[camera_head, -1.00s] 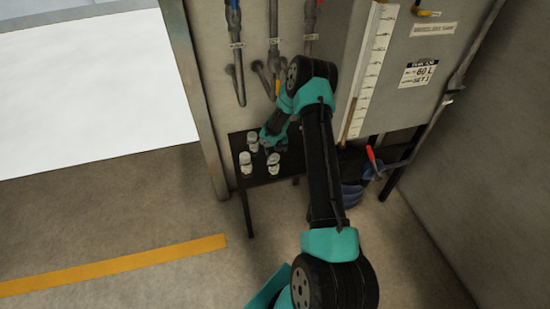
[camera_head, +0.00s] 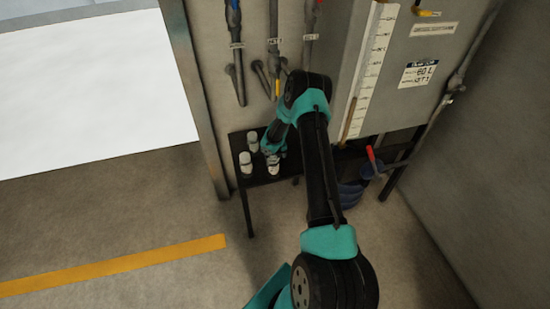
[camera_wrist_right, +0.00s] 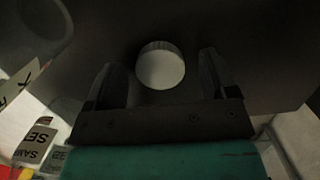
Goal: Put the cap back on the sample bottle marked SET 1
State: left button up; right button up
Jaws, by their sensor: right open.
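A round white cap (camera_wrist_right: 160,66) lies on the dark tabletop in the right wrist view, between the two fingers of my right gripper (camera_wrist_right: 161,80). The fingers are open and apart from the cap on both sides. In the head view my right gripper (camera_head: 272,146) is low over the small black table, and I cannot make out the cap there. Three small pale bottles stand on the table: one at the back (camera_head: 252,141), one at front left (camera_head: 246,163) and one close to my gripper (camera_head: 273,164). Their set numbers are unreadable. My left gripper is not in view.
The black table (camera_head: 262,179) stands against a wall with labelled pipes (camera_head: 275,45). A grey tank (camera_head: 410,70) with a level gauge is right of it, a blue bucket (camera_head: 352,194) below. A partly legible sample label (camera_wrist_right: 38,142) shows at lower left in the wrist view.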

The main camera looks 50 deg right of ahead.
jog(key=c, duration=1)
